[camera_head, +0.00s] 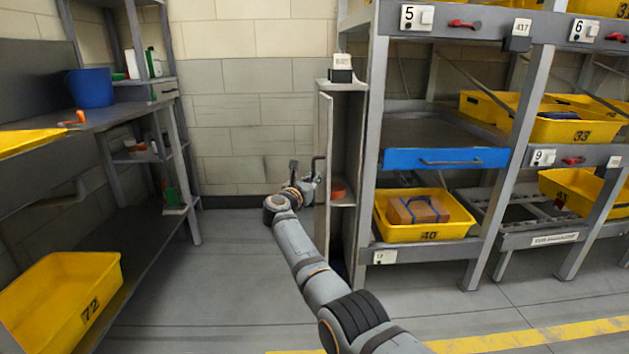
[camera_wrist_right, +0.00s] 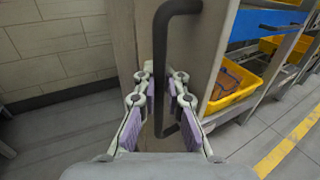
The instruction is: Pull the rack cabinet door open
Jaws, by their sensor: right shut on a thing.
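The narrow grey rack cabinet (camera_head: 352,130) stands at the left end of the rack. Its door (camera_head: 324,150) is seen almost edge-on in the head view and stands open, with the inside showing. The door's dark bar handle (camera_head: 317,158) sticks out to the left. My right gripper (camera_head: 308,182) is at this handle, on the door's left side. In the right wrist view, the fingers of my right gripper (camera_wrist_right: 160,76) are shut on the upright bar of the handle (camera_wrist_right: 161,48), in front of the door panel (camera_wrist_right: 212,50). My left gripper is not in view.
An orange-red item (camera_head: 338,188) lies on a shelf inside the cabinet. To the right are a blue drawer (camera_head: 445,158) and a yellow tray (camera_head: 425,231) with a box. A workbench (camera_head: 125,116) stands at the left. The floor (camera_head: 235,270) between is clear.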

